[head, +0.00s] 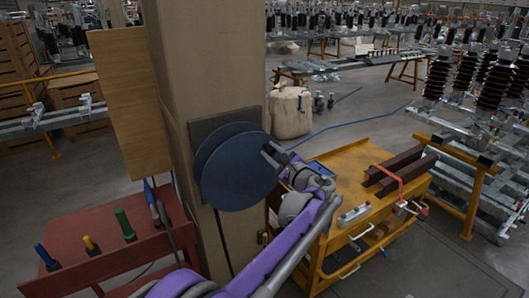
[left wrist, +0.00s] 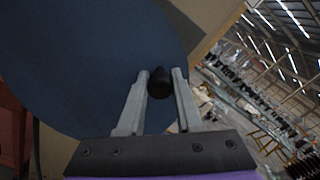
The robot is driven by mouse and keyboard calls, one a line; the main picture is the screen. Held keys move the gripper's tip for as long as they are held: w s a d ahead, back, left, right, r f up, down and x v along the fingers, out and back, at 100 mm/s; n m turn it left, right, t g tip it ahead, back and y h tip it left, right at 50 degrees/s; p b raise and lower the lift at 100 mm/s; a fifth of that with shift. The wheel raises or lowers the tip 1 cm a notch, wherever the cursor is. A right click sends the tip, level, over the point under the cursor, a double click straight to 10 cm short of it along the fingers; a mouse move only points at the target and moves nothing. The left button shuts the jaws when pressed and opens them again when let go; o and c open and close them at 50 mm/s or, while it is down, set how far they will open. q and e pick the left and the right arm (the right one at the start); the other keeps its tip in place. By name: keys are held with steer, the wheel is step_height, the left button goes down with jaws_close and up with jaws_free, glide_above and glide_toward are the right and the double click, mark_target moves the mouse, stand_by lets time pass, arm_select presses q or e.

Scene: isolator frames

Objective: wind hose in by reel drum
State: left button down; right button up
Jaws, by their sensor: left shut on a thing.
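The blue reel drum (head: 232,170) is mounted on a plate (head: 205,125) on the tan column. It fills much of the left wrist view (left wrist: 80,60). My left gripper (head: 271,154) is at the drum's right edge. In the left wrist view its two fingers (left wrist: 161,88) are shut on a black knob (left wrist: 159,83) in front of the drum's face. The blue hose (head: 350,124) runs from behind my left gripper out to the right across the floor. Its end at the drum is hidden. My right gripper is not in view.
A yellow cart (head: 345,165) with dark bars (head: 400,165) stands right of the drum, close to my left arm. A red bench (head: 95,245) with several coloured-handled tools stands at left. A pale sack (head: 291,112) stands behind. Open floor lies beyond the cart.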

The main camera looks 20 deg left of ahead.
arm_select(q)
steer(key=shift+w+d+f+m, duration=0.6)
steer(key=shift+f+m, duration=0.15)
steer(key=shift+m, duration=0.35)
steer(key=c, duration=0.6)
jaws_free()
steer(key=b+v, duration=0.1)
steer(key=v, duration=0.9)
steer(key=shift+s+d+b, duration=0.2)
steer(key=shift+s+b, duration=0.15)
steer(key=shift+b, duration=0.05)
steer(key=shift+a, duration=0.1)
